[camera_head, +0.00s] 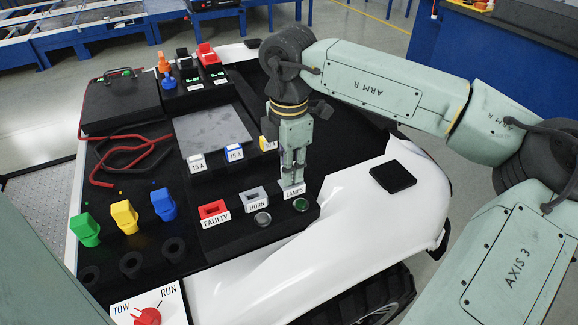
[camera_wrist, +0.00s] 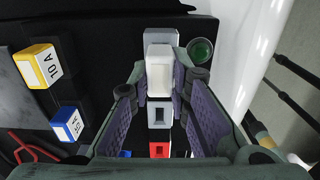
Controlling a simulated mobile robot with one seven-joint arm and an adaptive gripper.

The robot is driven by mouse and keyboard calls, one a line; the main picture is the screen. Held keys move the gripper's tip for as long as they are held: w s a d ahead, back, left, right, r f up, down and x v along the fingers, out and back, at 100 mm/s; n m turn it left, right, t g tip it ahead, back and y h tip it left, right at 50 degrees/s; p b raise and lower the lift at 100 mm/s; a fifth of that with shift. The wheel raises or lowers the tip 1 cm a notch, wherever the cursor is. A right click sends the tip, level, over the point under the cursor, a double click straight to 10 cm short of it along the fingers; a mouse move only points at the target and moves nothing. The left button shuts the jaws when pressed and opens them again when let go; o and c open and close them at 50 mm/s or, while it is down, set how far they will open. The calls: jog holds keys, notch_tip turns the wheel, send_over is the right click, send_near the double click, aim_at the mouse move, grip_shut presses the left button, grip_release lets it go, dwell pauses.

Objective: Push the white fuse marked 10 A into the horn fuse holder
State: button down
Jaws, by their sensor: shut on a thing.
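My gripper (camera_head: 291,180) is shut on a white fuse (camera_wrist: 160,72), which shows between the fingers in the wrist view. Its marking is hidden. In the head view the fingertips are down at the lamps holder (camera_head: 293,190), and the fuse is hard to see there. I cannot tell whether the fuse is seated in that holder or just above it. The horn holder (camera_head: 256,197), a pale grey block, is just left of my gripper, with a dark empty slot. It also shows in the wrist view (camera_wrist: 160,116), between the fingers and below the fuse.
A red faulty holder (camera_head: 213,209) stands left of the horn holder. Behind are a white fuse marked 15 A (camera_head: 197,162), a blue fuse (camera_head: 234,153) and a yellow fuse (camera_head: 268,143). Round buttons (camera_head: 263,218) lie in front of the holders. Green, yellow and blue connectors stand left.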

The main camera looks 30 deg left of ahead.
jog(key=shift+r, duration=0.15)
jog(key=shift+r+p, duration=1.1)
jog(key=shift+r, duration=1.15)
